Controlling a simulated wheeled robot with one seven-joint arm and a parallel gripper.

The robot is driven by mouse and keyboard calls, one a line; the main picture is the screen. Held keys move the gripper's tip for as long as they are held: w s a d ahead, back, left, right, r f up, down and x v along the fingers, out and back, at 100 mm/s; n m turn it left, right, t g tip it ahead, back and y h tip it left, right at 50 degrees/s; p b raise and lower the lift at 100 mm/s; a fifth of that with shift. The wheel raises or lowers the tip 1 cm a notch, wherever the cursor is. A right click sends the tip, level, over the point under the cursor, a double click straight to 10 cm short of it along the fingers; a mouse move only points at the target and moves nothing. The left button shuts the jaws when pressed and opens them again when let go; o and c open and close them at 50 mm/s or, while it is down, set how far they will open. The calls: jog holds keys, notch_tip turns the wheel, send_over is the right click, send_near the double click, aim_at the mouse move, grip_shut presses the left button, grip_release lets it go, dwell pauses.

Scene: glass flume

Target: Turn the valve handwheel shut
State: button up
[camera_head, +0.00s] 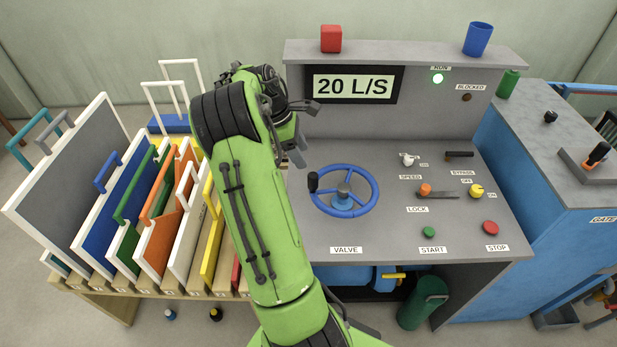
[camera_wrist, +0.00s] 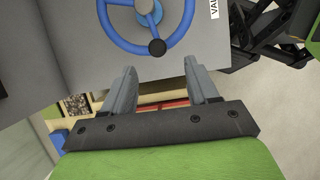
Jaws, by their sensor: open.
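The blue valve handwheel (camera_head: 344,206) lies on the grey console top, above the VALVE label (camera_head: 346,250). It has spokes, a grey hub and an upright black knob (camera_head: 313,182) on the left of its rim. My gripper (camera_head: 296,152) is up and to the left of the wheel, apart from it, partly hidden by my green arm. In the wrist view my gripper (camera_wrist: 162,82) has its two grey fingers spread with nothing between them. The wheel (camera_wrist: 148,20) shows beyond the fingertips, with its black knob (camera_wrist: 157,47) on the near rim, roughly centred between the fingers.
The console (camera_head: 420,230) holds small levers, knobs and green START and red STOP buttons right of the wheel. Its upright back panel has a display (camera_head: 352,85) reading 20 L/S and a lit green RUN lamp (camera_head: 438,78). A rack of coloured panels (camera_head: 110,215) stands at left.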

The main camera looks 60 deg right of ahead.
aim_at(312, 175)
jog(key=x, duration=0.6)
jog(key=b+x, duration=0.1)
jog(key=x, duration=0.5)
jog(key=shift+w+d, duration=0.1)
jog(key=shift+w, duration=0.15)
jog(key=shift+d+f, duration=0.1)
jog(key=shift+f, duration=0.35)
jog(key=shift+r, duration=0.1)
grip_shut()
